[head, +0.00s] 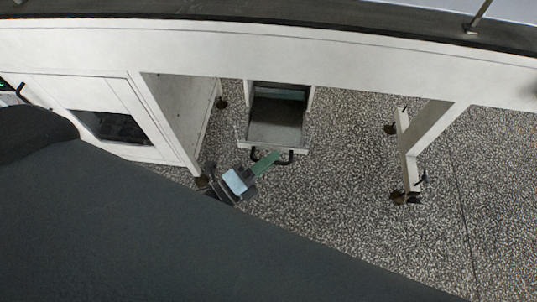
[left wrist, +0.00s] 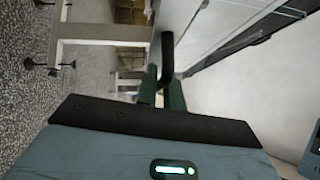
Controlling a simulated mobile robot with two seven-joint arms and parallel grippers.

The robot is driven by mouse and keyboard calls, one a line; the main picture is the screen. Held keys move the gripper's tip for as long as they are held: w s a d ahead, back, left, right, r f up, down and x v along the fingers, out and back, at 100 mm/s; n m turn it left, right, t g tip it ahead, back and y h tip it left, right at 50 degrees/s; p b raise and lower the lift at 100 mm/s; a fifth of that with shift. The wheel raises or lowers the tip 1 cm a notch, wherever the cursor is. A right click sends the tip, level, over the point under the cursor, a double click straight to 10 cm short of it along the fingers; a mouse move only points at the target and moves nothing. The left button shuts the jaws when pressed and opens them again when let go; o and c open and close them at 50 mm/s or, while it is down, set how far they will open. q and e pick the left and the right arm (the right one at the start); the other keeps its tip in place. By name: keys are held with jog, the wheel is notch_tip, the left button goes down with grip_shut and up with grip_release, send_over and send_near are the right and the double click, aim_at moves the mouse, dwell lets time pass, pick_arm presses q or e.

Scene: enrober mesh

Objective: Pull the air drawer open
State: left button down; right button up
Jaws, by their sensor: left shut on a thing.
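The air drawer (head: 300,149) stands out from under the white machine in the head view, its grey inside open to view from above. Its black bar handle (head: 286,161) is on the white front. My left gripper (head: 267,159), with green fingers, reaches the handle from the lower left and is shut on it. In the left wrist view the green fingers (left wrist: 161,91) close around the dark handle (left wrist: 167,52). The exact contact is partly hidden by the fingers. My right gripper is in neither view.
The machine's white frame (head: 300,50) runs across the top. A white leg with feet (head: 411,160) stands to the right, and a panel with a dark window (head: 110,127) is on the left. The speckled floor (head: 330,200) in front of the drawer is clear.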

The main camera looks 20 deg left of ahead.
pick_arm(q)
jog(key=c, duration=1.5)
grip_release()
jog(key=shift+c, duration=0.2)
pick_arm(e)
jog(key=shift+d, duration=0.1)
pick_arm(q)
jog(key=v, duration=0.8)
jog(key=shift+b, duration=0.3)
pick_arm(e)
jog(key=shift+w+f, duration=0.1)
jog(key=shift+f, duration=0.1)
pick_arm(q)
jog(key=shift+f, duration=0.1)
